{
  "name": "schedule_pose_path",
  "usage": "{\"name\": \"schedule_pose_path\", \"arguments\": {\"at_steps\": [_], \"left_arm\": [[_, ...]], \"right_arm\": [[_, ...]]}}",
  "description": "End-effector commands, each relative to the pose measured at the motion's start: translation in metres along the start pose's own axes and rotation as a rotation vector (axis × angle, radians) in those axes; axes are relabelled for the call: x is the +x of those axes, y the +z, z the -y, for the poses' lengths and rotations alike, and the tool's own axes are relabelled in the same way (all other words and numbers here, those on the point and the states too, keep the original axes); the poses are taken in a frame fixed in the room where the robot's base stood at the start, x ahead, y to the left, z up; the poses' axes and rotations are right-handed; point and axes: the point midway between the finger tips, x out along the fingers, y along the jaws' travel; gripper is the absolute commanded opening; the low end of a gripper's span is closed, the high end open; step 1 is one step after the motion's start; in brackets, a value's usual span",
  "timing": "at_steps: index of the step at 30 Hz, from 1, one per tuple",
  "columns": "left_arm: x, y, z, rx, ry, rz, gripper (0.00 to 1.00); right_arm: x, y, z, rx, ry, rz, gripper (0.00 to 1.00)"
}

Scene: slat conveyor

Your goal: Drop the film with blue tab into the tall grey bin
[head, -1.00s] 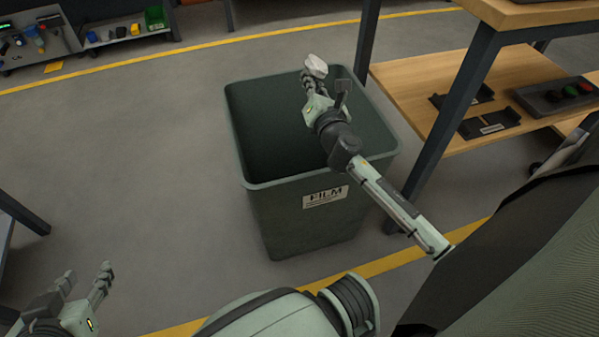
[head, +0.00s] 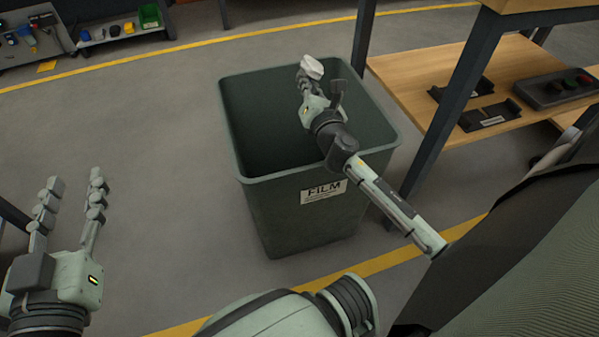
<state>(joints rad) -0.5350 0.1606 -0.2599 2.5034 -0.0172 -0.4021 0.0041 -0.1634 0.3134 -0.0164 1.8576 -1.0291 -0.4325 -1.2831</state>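The tall grey bin (head: 270,205) stands on the floor in the middle of the head view, open at the top, with a FILM label on its front. My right gripper (head: 306,76) reaches over the bin's opening, its fingers close together on a small crumpled whitish piece of film (head: 313,67). The film shows at the fingertips, above the opening near the far rim. No blue tab shows on it from here. My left gripper (head: 75,184) is at the lower left, open and empty, with its two fingers apart, well clear of the bin.
A wooden-shelved bench (head: 410,75) with dark legs stands right of the bin, holding black trays and a button box (head: 560,90). Yellow lines cross the floor. A low shelf with a green box (head: 150,17) is at the far left. Floor left of the bin is clear.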

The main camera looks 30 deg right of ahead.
Motion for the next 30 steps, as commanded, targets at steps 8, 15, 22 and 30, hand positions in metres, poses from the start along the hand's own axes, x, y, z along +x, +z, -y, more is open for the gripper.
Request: {"name": "schedule_pose_path", "arguments": {"at_steps": [8, 15, 22, 30], "left_arm": [[-0.003, -0.037, -0.016, -0.031, 0.031, -0.189, 0.4], [-0.011, -0.07, -0.019, -0.047, 0.038, -0.385, 0.4], [-0.021, -0.094, -0.021, -0.058, 0.042, -0.523, 0.4], [-0.025, -0.102, -0.022, -0.063, 0.044, -0.571, 0.4]], "right_arm": [[0.0, -0.008, 0.005, 0.0, 0.0, 0.0, 0.0], [0.0, -0.018, 0.011, 0.0, 0.0, 0.0, 0.0], [0.0, -0.023, 0.014, 0.0, 0.0, 0.0, 0.0], [0.0, -0.024, 0.015, 0.0, 0.0, 0.0, 0.0]]}}
